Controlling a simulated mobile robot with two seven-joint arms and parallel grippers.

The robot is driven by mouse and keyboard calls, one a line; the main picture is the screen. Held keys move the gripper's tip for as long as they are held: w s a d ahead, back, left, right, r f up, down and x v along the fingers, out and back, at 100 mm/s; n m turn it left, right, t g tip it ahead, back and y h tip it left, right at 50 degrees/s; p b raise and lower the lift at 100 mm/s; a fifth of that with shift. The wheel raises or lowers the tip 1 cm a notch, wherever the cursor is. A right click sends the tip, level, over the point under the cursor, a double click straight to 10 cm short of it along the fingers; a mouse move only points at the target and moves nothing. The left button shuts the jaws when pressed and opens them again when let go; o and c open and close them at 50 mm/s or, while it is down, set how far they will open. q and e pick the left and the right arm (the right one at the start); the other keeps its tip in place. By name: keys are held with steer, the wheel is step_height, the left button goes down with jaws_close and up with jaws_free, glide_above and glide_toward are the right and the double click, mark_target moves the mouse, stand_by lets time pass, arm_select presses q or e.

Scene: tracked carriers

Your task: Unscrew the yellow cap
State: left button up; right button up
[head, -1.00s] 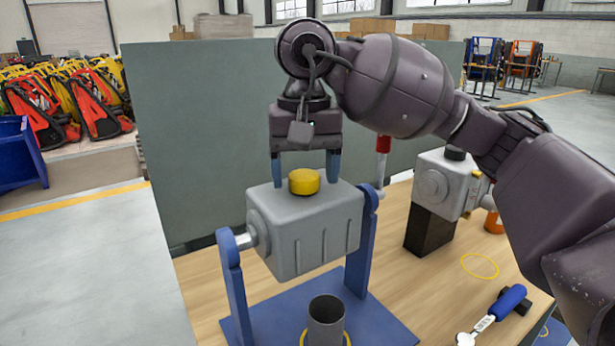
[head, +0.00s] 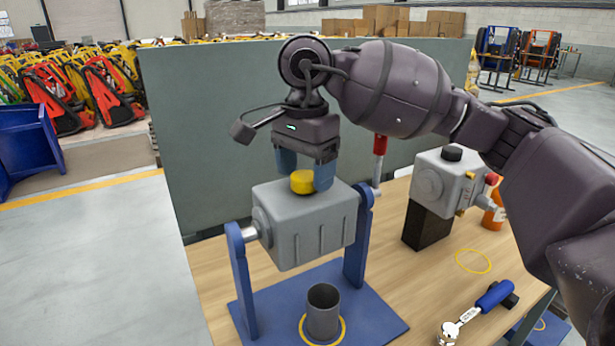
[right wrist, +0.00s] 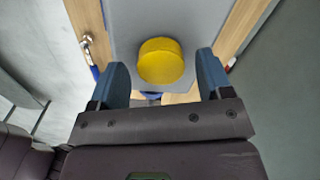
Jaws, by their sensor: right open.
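The yellow cap (head: 303,182) sits on top of a grey box-shaped housing (head: 310,230), which hangs between the blue uprights of a stand (head: 243,280). My right gripper (head: 304,176) is open above the housing, with its blue fingers on either side of the cap. In the right wrist view the cap (right wrist: 161,61) lies ahead of the open fingers, centred between them, with gaps on both sides. My left gripper is not in view.
A grey cup (head: 323,312) stands on the blue base below the housing. A second grey unit (head: 445,182) on a black block, an orange bottle (head: 494,212) and a blue-handled wrench (head: 475,312) are to the right. A grey panel (head: 215,130) stands behind.

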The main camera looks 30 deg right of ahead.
steer(key=m+p, duration=0.1)
steer(key=m, duration=0.1)
steer(key=m+p, duration=0.1)
steer(key=m, duration=0.1)
steer(key=shift+s+r+m, duration=0.1)
steer(key=shift+r+m, duration=0.1)
steer(key=shift+m, duration=0.1)
steer(key=m+p, duration=0.2)
steer(key=m, duration=0.2)
steer(key=shift+f+m, duration=0.2)
steer(key=shift+m, duration=0.3)
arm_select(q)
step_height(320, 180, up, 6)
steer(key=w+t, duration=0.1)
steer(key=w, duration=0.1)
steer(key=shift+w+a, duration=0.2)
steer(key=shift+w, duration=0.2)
arm_select(e)
steer(key=shift+f, duration=0.1)
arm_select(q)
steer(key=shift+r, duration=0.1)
